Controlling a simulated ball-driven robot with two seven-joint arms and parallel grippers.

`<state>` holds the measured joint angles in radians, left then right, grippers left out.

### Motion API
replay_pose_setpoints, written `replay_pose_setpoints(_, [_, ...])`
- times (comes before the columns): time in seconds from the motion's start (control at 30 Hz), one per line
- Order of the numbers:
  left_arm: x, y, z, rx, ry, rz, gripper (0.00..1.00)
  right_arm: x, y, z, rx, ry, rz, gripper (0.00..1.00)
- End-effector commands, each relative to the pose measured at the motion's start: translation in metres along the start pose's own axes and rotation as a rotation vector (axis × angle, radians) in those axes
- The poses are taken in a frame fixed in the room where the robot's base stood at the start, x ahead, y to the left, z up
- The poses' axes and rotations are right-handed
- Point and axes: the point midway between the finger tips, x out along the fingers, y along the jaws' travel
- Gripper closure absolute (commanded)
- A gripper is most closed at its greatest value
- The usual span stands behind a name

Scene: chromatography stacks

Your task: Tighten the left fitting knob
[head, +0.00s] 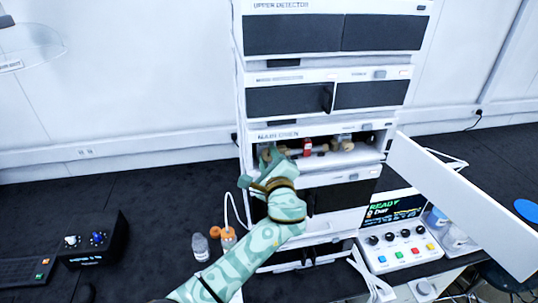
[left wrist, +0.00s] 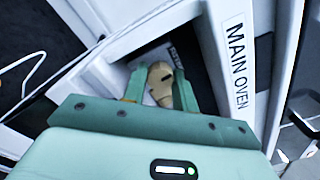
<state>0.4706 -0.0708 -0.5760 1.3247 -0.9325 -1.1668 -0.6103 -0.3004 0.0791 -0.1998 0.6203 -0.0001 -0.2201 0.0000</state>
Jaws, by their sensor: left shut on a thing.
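The left fitting knob (left wrist: 160,82) is a tan, rounded piece inside the main oven. My left gripper (left wrist: 159,90) is shut on it, with one finger on each side in the left wrist view. In the head view the same gripper (head: 268,158) reaches into the left end of the open main oven (head: 279,134) and largely hides the knob. My right gripper is not in view.
A red fitting (head: 307,147) and tan parts (head: 347,146) sit further right in the oven. The white oven door (head: 462,202) stands open to the right. A control panel (head: 398,235) stands below it. A bottle (head: 200,247) and an orange-capped container (head: 228,237) stand near my arm.

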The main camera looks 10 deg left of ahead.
Motion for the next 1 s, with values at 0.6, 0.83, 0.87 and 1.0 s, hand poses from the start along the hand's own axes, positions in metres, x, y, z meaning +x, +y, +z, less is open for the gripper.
replay_pose_setpoints(0.6, [-0.0010,0.0031,-0.0028,0.028,0.006,0.004,0.58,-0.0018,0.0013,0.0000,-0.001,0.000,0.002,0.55])
replay_pose_setpoints(0.83, [-0.0006,0.0033,-0.0022,0.028,0.004,0.005,0.50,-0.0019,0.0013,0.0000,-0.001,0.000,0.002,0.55])
replay_pose_setpoints(0.87, [-0.0006,0.0033,-0.0022,0.028,0.004,0.005,0.50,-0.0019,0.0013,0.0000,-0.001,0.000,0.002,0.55])
replay_pose_setpoints(1.0, [0.0014,0.0046,-0.0008,0.028,0.004,0.005,0.50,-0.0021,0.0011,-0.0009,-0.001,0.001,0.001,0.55])
